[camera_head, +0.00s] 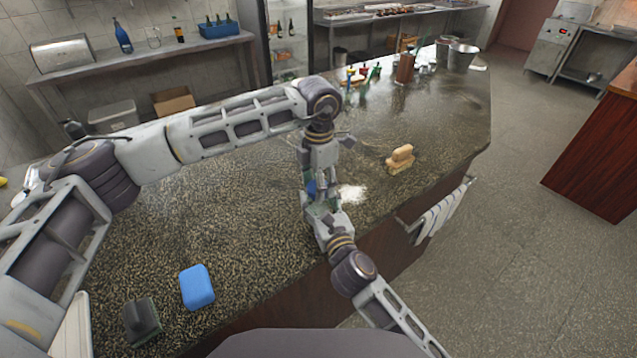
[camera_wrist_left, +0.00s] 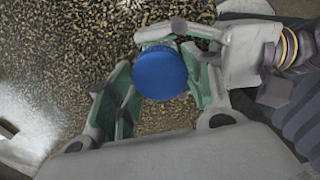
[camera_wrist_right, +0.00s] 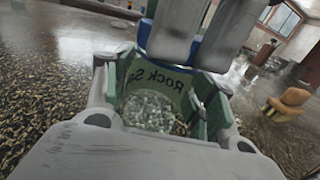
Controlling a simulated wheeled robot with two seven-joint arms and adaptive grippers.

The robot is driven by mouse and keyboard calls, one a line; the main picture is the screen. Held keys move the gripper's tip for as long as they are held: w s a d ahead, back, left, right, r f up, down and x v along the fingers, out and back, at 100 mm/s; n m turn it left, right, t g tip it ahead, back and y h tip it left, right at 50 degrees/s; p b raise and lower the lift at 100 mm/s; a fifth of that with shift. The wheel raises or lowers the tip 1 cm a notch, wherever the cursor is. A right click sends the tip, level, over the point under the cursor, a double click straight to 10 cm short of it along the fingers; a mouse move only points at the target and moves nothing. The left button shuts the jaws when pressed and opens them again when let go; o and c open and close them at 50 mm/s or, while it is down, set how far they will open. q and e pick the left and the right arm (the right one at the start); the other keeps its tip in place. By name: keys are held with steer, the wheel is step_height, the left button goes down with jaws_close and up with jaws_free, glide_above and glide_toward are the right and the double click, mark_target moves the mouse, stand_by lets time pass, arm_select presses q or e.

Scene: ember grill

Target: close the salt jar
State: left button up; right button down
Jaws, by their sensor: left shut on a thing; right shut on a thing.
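The salt jar (camera_wrist_right: 155,90) is clear with a green label reading "Rock Sa…" and white grains inside. It stands upright between the fingers of my right gripper (camera_head: 322,208), which is shut on its sides. The round blue lid (camera_wrist_left: 160,72) is between the fingers of my left gripper (camera_wrist_left: 165,98), which comes from above and is shut on it. In the right wrist view the blue lid (camera_wrist_right: 144,34) shows at the jar's mouth, partly behind left gripper parts. I cannot tell whether it is fully seated. In the head view, the grippers mostly hide the jar.
A speckled dark counter (camera_head: 250,225) lies below. A blue block (camera_head: 197,287) and a dark grey tool (camera_head: 141,320) lie near its front left. Bottles and metal pots (camera_head: 462,56) stand at the far end.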

arm_select(q)
steer(key=m, duration=0.5)
steer(key=o, duration=1.2)
steer(key=shift+r, duration=0.1)
step_height(320, 180, up, 12)
stand_by(0.3)
arm_select(e)
steer(key=shift+c, duration=2.1)
jaws_free()
steer(key=shift+s, duration=0.1)
